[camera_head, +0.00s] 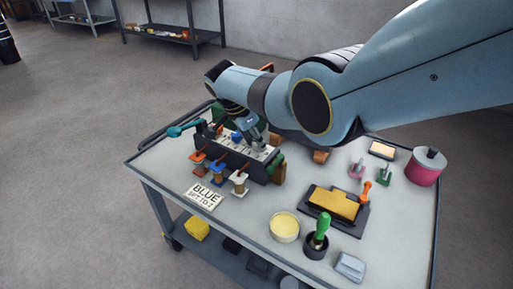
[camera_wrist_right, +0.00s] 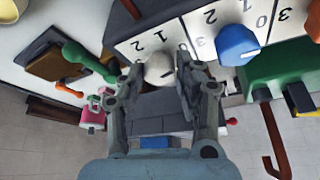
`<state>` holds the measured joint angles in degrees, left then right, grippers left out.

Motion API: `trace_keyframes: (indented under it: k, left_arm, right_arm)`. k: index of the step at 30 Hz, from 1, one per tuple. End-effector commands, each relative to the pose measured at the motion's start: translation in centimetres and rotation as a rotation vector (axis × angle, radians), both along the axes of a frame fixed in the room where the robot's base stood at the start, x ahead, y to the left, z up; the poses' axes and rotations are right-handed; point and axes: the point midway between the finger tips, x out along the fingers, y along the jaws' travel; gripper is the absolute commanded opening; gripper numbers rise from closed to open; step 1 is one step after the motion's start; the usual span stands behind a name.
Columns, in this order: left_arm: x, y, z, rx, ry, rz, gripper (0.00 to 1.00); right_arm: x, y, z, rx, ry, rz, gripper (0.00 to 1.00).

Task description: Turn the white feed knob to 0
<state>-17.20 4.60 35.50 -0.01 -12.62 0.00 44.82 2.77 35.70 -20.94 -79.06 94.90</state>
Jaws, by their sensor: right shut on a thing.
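The white feed knob (camera_wrist_right: 160,69) is a small rounded knob on the white numbered panel in the right wrist view. My right gripper (camera_wrist_right: 161,62) is shut on it, one finger on each side. Printed 1 and 2 show beside the knob; its pointer cannot be made out. In the head view my right gripper (camera_head: 254,136) reaches down onto the dark control box (camera_head: 230,158), and the white knob is hidden there. A blue knob (camera_wrist_right: 238,45) sits beside the white one, and also shows in the head view (camera_head: 237,136). My left gripper is not in view.
A teal handle (camera_head: 184,128) sticks out left of the box. A yellow block (camera_head: 334,203), a yellow bowl (camera_head: 285,227) and a pink pot (camera_head: 425,168) stand to the right.

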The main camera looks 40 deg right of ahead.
Motion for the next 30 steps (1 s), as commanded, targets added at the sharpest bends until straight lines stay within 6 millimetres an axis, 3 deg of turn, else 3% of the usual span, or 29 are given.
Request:
trace_keyframes:
  k: [3, 12, 30]
  left_arm:
    - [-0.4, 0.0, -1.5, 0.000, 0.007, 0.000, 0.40]
    - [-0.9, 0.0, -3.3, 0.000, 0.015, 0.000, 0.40]
    - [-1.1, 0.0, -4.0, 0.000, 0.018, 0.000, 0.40]
  right_arm:
    - [0.0, 0.2, -0.6, 0.004, 0.003, -0.096, 0.02]
    - [0.1, 0.1, -0.4, 0.003, 0.003, -0.279, 0.02]
    - [0.2, 0.1, -0.1, 0.005, 0.002, -0.364, 0.02]
